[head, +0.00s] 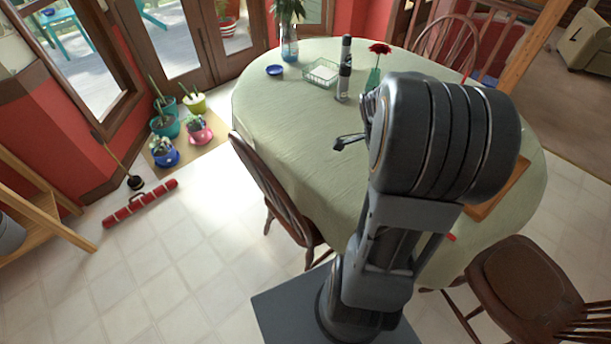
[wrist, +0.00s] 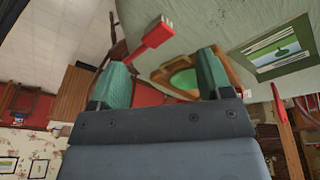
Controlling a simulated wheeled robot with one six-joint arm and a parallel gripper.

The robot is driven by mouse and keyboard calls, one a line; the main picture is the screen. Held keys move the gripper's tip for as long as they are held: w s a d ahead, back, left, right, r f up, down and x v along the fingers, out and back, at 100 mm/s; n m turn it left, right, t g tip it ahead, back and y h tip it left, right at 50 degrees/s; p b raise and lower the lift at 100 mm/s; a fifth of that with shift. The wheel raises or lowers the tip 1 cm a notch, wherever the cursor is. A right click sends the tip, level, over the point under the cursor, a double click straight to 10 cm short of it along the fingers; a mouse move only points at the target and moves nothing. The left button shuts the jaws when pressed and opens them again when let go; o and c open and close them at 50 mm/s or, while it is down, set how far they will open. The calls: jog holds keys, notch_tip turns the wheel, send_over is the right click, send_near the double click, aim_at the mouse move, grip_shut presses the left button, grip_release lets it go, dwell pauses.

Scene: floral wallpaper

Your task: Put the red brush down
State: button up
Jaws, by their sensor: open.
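The red brush (wrist: 157,34), with pale bristles at its end, is at the top of the wrist view. It lies across the edge of the pale green tablecloth, and its handle runs down toward my left fingertip. Whether it touches the cloth or that fingertip I cannot tell. My gripper (wrist: 163,68) has its two green fingertips wide apart, with nothing clearly held between them. In the head view my arm hides the gripper, and only a small red piece (head: 451,237) shows at the table's near edge; I cannot tell if it is the brush.
A wooden tray (head: 490,207) is partly hidden behind my arm. Chairs (head: 525,285) stand close around it.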

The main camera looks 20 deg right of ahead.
jog(key=a+r+n+t+y, duration=0.1)
jog(key=a+r+n+t, duration=0.1)
jog(key=a+n, duration=0.9)
jog(key=a+r+n+t+y, duration=0.1)
jog(key=a+r+n+t, duration=0.2)
jog(key=a+n, duration=0.8)
jog(key=shift+s+a+r, duration=0.45)
jog(key=shift+a+r, duration=0.05)
jog(key=shift+r, duration=0.55)
